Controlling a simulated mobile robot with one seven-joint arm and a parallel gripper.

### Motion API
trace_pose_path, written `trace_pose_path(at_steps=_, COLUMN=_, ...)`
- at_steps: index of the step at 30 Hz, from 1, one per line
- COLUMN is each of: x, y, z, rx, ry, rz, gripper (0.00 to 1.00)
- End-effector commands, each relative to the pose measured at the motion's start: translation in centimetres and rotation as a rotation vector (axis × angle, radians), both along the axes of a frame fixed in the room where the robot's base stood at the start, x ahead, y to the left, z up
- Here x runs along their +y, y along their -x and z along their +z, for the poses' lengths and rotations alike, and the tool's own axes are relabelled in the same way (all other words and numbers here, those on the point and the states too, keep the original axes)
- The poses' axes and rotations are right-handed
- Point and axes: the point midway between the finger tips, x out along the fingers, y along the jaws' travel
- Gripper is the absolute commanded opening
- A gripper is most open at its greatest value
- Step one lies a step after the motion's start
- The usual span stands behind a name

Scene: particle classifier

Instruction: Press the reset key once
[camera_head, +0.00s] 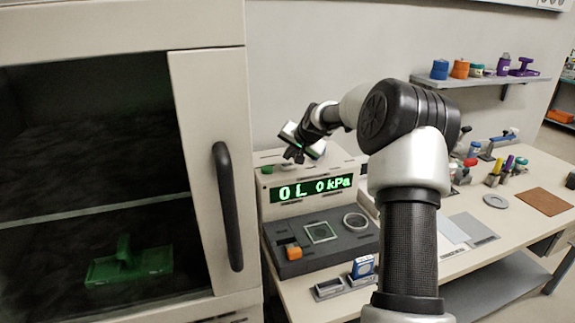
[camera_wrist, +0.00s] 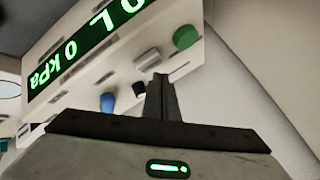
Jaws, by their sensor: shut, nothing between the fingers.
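The instrument (camera_head: 283,212) stands on the bench with a green-lit display (camera_head: 312,189) reading "0L 0 kPa"; the display is upside down in the wrist view (camera_wrist: 88,45). The wrist view shows a round green button (camera_wrist: 185,37), a silver knob (camera_wrist: 147,60), a small black key (camera_wrist: 139,89) and a blue knob (camera_wrist: 108,102). I cannot read which control is the reset key. The green button also shows in the head view (camera_head: 267,170). My gripper (camera_head: 294,155) is shut and empty above the instrument. Its fingertips (camera_wrist: 160,79) appear close to the black key; contact cannot be told.
A cabinet with a black door handle (camera_head: 228,205) stands close at the left, a green object (camera_head: 128,264) inside. A blue item (camera_head: 362,267) stands in front. A shelf (camera_head: 490,81) holds several coloured items.

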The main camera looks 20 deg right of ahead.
Motion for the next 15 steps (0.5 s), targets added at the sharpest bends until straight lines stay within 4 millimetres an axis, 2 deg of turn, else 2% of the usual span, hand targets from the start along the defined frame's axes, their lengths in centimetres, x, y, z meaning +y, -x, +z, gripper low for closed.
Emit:
trace_pose_path(at_steps=5, x=0.0, y=0.0, z=1.0, rx=-0.001, ry=0.0, rz=-0.001, gripper=0.0)
trace_pose_path(at_steps=15, x=0.0, y=0.0, z=4.4, rx=-0.001, ry=0.001, rz=0.0, gripper=0.0)
